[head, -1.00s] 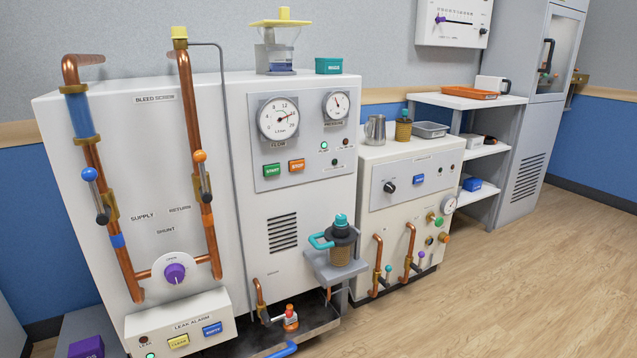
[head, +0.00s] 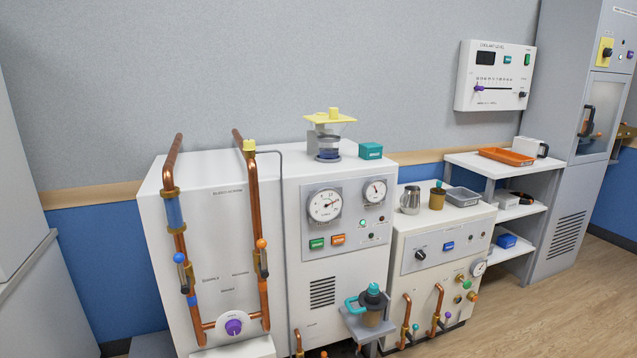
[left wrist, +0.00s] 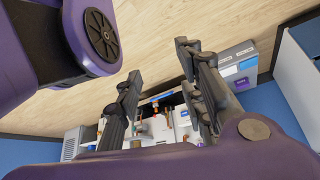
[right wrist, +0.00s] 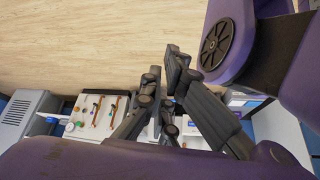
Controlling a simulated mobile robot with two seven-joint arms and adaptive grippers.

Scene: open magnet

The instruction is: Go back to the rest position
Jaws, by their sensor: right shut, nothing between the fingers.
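Neither gripper shows in the head view. In the left wrist view my left gripper (left wrist: 158,60) has its two dark fingers well apart, with nothing between them. In the right wrist view my right gripper (right wrist: 163,66) has its fingers together and holds nothing. Both grippers hang clear of the equipment, which appears small and beyond the fingers in the wrist views.
Ahead stands a white cabinet (head: 217,280) with copper pipes and gauges. A lower white unit (head: 440,238), a shelf (head: 478,163) with an orange tray (head: 506,156), and a tall grey cabinet (head: 565,205) stand to its right. Wooden floor (head: 535,320) is clear at right.

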